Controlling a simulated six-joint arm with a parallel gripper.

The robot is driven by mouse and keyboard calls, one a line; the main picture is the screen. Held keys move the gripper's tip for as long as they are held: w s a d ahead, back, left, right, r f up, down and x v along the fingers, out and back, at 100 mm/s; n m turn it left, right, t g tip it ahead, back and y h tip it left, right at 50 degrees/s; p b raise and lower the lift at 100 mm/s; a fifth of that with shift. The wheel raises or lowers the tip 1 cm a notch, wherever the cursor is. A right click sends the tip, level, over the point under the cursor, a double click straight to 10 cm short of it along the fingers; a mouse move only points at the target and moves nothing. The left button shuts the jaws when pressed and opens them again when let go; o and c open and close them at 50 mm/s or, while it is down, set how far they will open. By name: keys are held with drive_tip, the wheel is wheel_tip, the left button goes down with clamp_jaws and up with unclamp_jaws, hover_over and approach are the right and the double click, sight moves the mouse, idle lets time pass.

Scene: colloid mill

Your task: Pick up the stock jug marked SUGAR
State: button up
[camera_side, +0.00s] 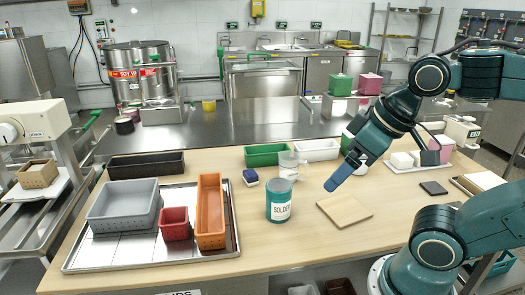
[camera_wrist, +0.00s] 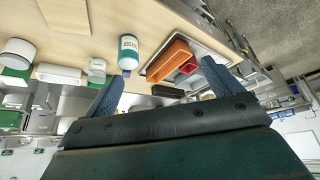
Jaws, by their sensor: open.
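A teal jar-like container (camera_side: 280,205) with a white label stands upright near the table's middle; its label looks like SOLDER, not SUGAR. It also shows in the wrist view (camera_wrist: 129,52), where the label is too small to read surely. Behind it stands a clear or whitish jug (camera_side: 288,163) with a label I cannot read; the wrist view shows it too (camera_wrist: 97,68). No label reading SUGAR is legible. My gripper (camera_side: 334,185) hangs above the table, right of the teal container and apart from it. Its two fingers (camera_wrist: 163,88) are spread and empty in the wrist view.
A metal tray (camera_side: 85,250) at left holds a grey bin (camera_side: 122,207), a red bin (camera_side: 174,224) and an orange bin (camera_side: 211,212). A wooden board (camera_side: 344,210) lies below my gripper. A blue block (camera_side: 250,176), green bin (camera_side: 266,155) and white bin (camera_side: 317,150) stand behind.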

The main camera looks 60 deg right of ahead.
idle(0.3)
drive_tip(key=w+d+r+n+g+h, duration=0.1)
drive_tip(key=w+d+r+n+g, duration=0.1)
drive_tip(key=w+d, duration=0.65)
drive_tip(key=w+d+r+n+g, duration=0.15)
drive_tip(key=w+d, duration=0.35)
drive_tip(key=w, duration=0.7)
drive_tip(key=w+d+f+n+g, duration=0.1)
drive_tip(key=w+d+f+n, duration=0.1)
drive_tip(key=w+d+f, duration=0.2)
drive_tip(key=w+d+f+n+g, duration=0.1)
drive_tip(key=w+d+f, duration=0.4)
drive_tip(key=d+f, duration=0.6)
drive_tip(key=d+n, duration=0.1)
drive_tip(key=d, duration=0.5)
drive_tip(key=shift+y, duration=0.3)
drive_tip(key=shift+f, duration=0.15)
wheel_tip(320, 180, down, 8)
drive_tip(key=shift+f, duration=0.15)
